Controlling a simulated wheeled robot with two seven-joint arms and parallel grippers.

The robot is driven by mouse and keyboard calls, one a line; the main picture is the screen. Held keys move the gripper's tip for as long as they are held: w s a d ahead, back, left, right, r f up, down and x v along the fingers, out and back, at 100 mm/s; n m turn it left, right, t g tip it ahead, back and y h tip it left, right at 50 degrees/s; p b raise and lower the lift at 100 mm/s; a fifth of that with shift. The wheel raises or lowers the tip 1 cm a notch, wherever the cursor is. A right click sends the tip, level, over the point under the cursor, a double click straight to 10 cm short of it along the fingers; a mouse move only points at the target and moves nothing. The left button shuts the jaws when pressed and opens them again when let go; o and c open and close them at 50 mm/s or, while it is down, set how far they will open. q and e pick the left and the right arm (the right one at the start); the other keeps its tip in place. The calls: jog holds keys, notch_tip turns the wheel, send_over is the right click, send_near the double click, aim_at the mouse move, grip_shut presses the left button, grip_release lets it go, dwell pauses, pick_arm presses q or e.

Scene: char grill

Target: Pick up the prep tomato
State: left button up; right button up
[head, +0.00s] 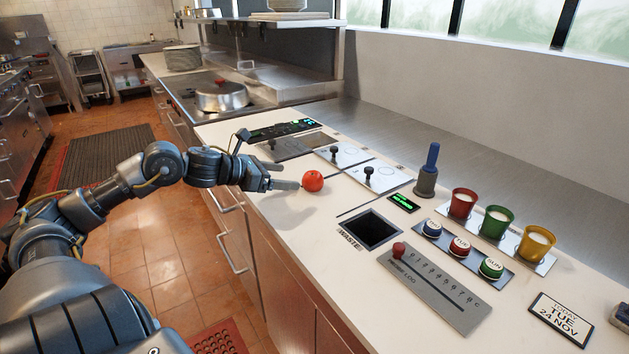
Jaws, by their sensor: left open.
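The prep tomato (313,181) is a round red tomato on the pale counter, near its front edge and left of the waste opening. My left gripper (284,177) reaches in from the left, low over the counter. It is open, with its fingers pointing right at the tomato. One fingertip is close to the tomato's left side; I cannot tell whether it touches. My right gripper is not in view.
Behind the tomato are panels with black knobs (369,174). To its right are a square waste opening (370,230), a slider panel (437,289), labelled round buttons (461,246) and coloured cups (499,220). A lidded pan (222,97) stands further back.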

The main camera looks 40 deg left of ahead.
aim_at(304, 178)
pick_arm(q)
jog(key=shift+x, duration=1.15)
jog(key=shift+w+f, duration=0.25)
jog(key=shift+w, duration=0.3)
jog(key=shift+w+d+f, duration=0.25)
jog(key=shift+w+d, duration=0.05)
jog(key=shift+w, duration=0.2)
jog(key=shift+w+d+p, duration=0.1)
jog(key=shift+w+p, duration=0.05)
jog(key=shift+p, duration=0.2)
jog(key=shift+p+x, duration=0.5)
jog(key=shift+x, duration=0.35)
jog(key=shift+p+x, duration=0.35)
jog(key=shift+x, duration=0.85)
jog(key=shift+w+d+f, duration=0.2)
jog(key=shift+w+f, duration=0.05)
jog(key=shift+f, duration=0.25)
jog(key=c, duration=1.1)
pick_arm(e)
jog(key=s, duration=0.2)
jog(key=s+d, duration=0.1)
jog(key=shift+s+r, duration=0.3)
